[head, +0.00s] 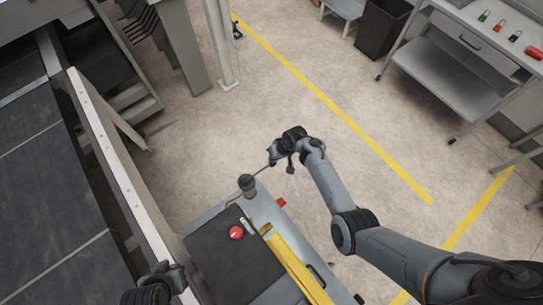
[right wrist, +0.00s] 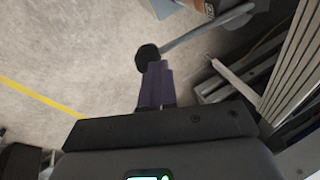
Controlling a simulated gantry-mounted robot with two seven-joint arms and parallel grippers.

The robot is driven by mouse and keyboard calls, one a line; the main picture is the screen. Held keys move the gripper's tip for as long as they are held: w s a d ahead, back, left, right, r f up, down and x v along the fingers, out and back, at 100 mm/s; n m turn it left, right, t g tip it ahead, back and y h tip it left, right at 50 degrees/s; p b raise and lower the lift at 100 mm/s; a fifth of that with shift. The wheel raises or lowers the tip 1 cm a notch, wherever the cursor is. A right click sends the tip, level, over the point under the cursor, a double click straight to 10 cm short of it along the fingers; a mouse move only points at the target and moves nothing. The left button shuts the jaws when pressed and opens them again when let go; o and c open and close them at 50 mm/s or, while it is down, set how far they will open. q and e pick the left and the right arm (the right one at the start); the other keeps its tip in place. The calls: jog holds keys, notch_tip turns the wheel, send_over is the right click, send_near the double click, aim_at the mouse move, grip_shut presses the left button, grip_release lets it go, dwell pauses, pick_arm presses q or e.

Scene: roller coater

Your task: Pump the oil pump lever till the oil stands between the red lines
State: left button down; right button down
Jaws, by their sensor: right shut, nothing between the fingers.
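The oil pump (head: 247,183) is a dark round body at the far corner of the grey machine cabinet. Its thin lever (head: 262,170) slants up from it toward my right gripper (head: 271,155). In the right wrist view the lever is a grey rod (right wrist: 205,32) ending in a black knob (right wrist: 147,55). The purple fingers of my right gripper (right wrist: 155,66) are shut and empty, with their tips right at the knob; I cannot tell if they touch it. My left gripper (head: 172,275) is at the bottom edge, its fingers unclear. The oil level and red lines cannot be made out.
A red button (head: 236,233) sits on the cabinet's dark top, beside a yellow bar (head: 295,265). A long conveyor (head: 60,170) with a white rail runs along the left. A grey cart (head: 455,75) and a dark bin (head: 382,28) stand far right. The floor between is clear.

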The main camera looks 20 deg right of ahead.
jog(key=shift+d+f+b, duration=0.15)
jog(key=shift+f+b, duration=0.4)
jog(key=shift+f, duration=1.2)
jog(key=shift+s+f, duration=0.1)
jog(key=shift+r+p, duration=0.35)
jog(key=shift+r, duration=0.1)
jog(key=r+p, duration=0.2)
jog(key=r, duration=0.1)
jog(key=r+p, duration=0.1)
jog(key=p, duration=0.1)
jog(key=shift+w+r, duration=0.2)
jog(key=shift+w, duration=0.15)
jog(key=d+p+v, duration=0.1)
jog(key=v, duration=0.7)
jog(key=shift+d, duration=0.35)
jog(key=shift+w+r, duration=0.1)
jog(key=shift+w, duration=0.05)
